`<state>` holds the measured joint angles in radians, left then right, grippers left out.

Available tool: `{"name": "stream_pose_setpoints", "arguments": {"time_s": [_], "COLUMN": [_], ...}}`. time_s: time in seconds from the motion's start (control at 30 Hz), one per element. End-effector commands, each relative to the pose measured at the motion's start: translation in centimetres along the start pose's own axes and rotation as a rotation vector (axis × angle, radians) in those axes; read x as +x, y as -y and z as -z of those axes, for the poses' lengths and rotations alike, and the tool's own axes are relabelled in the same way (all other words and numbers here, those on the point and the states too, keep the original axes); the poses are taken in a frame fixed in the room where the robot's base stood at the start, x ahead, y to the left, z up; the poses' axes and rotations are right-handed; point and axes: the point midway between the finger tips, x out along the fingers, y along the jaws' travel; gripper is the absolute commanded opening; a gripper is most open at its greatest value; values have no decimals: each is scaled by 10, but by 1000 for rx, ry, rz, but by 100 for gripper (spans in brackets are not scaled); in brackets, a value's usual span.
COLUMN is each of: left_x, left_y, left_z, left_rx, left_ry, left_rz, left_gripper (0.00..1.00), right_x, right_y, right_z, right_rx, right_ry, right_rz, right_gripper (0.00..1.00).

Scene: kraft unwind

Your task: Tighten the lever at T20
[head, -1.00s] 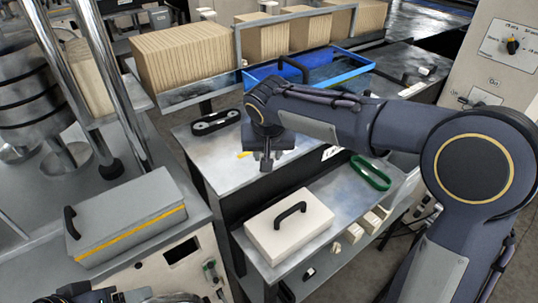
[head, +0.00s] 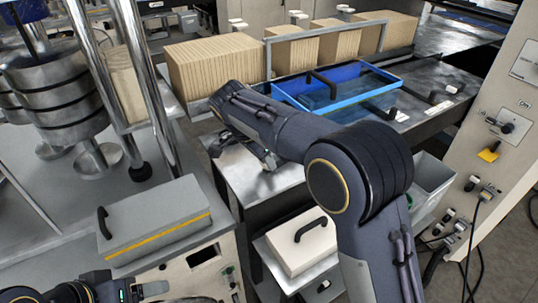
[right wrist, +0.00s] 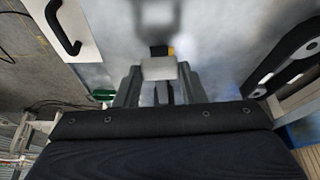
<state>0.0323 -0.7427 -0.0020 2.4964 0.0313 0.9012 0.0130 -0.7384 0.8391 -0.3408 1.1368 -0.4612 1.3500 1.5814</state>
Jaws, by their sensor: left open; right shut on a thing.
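My right gripper (head: 266,160) is over the metal worktop in the head view, mostly hidden behind its own arm. In the right wrist view its fingers (right wrist: 160,85) are closed on a small pale block (right wrist: 159,69). A black and yellow piece (right wrist: 162,51) shows just beyond the block; I cannot tell whether they are joined. No T20 label is readable, and I cannot tell whether the held piece is the lever. My left gripper (head: 150,290) is at the bottom left edge of the head view, largely cut off, away from the worktop.
A blue tray (head: 345,92) lies behind my right arm. A white box with a black handle (head: 300,240) is on the lower shelf. A grey box with a yellow stripe (head: 155,225) stands at left.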

Motion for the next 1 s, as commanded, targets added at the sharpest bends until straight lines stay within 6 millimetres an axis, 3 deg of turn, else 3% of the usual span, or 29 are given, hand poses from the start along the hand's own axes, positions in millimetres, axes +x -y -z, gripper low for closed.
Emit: {"name": "stream_pose_setpoints", "arguments": {"time_s": [0.3, 0.83, 0.87, 1.0], "left_x": [-8, -8, -8, -8], "left_y": [-4, -4, -4, -4], "left_z": [4, 4, 4, 4], "left_rx": [0, 0, 0, 0], "left_ry": [0, 0, 0, 0], "left_rz": [0, 0, 0, 0], "left_gripper": [71, 71, 71, 71], "right_x": [-2, -1, -1, -1], "right_y": [6, 7, 7, 7], "right_z": [1, 1, 1, 1], "right_rx": [106, 130, 129, 128], "right_ry": [1, 1, 1, 1], "right_rz": [-41, -46, -46, -48], "right_gripper": [0, 0, 40, 58]}}
